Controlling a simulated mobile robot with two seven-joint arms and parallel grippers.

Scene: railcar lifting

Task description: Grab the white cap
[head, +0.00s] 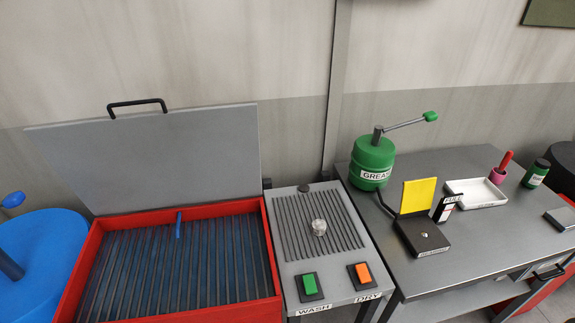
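A small rounded whitish piece (319,227) sits on the ribbed grey top of the wash and dry stand (290,258), near the middle of its slats. It looks like the white cap, but it is too small to make out its detail. Nothing is touching it from above. Neither my left nor my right gripper shows in the head view.
Left of the stand is a red wash basin (272,262) with its grey lid (160,155) raised. Green (310,284) and orange (361,273) buttons sit at the stand's front. A green grease pump (373,163) and a white tray (462,195) stand on the right-hand bench (455,240).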

